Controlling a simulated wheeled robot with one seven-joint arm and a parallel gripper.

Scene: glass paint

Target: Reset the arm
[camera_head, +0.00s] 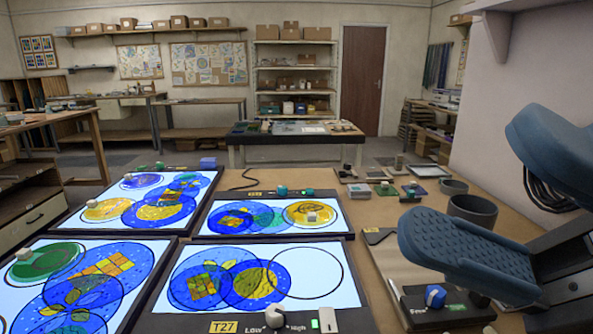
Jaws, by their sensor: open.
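My gripper (500,200) is at the right side of the head view, close to the camera. Its two blue padded fingers are wide apart, one high at the right edge and one lower with a ribbed pad. Nothing is between them. The lower finger hangs over the right part of the worktable (385,262) and hides some of it. It appears to be above the table, not resting on it.
Several lit panels with coloured glass circles cover the left and middle, including the front panel (335,262) labelled T27. A grey cup (472,214) stands behind the lower finger. A blue knob (435,296) sits below it. Small blocks lie farther back.

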